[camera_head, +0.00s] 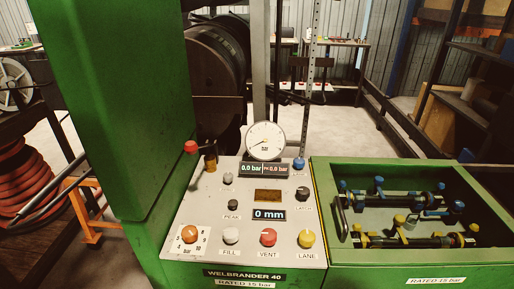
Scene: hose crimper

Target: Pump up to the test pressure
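A grey control panel (205,225) labelled WELBRANDER 40 and RATED 15 bar sits on a green machine. The round white pressure gauge (265,141) stands at its back edge. The display (264,169) below it reads 0.0 bar on the left; its right part is too small to read surely. A red ball knob (190,147) is by a brass fitting (210,158) at the panel's back left. Along the front are an orange knob (190,234), a white FILL knob (230,236), a red VENT knob (268,237) and a yellow LANE knob (306,239). Neither gripper shows.
A green trough (420,258) at the right, labelled RATED 15 bar, holds hose fittings with blue and yellow knobs. A tall green column (115,100) rises at the left. A blue knob (299,163) is at the panel's back right. An orange stand (85,210) and red hose coils are at far left.

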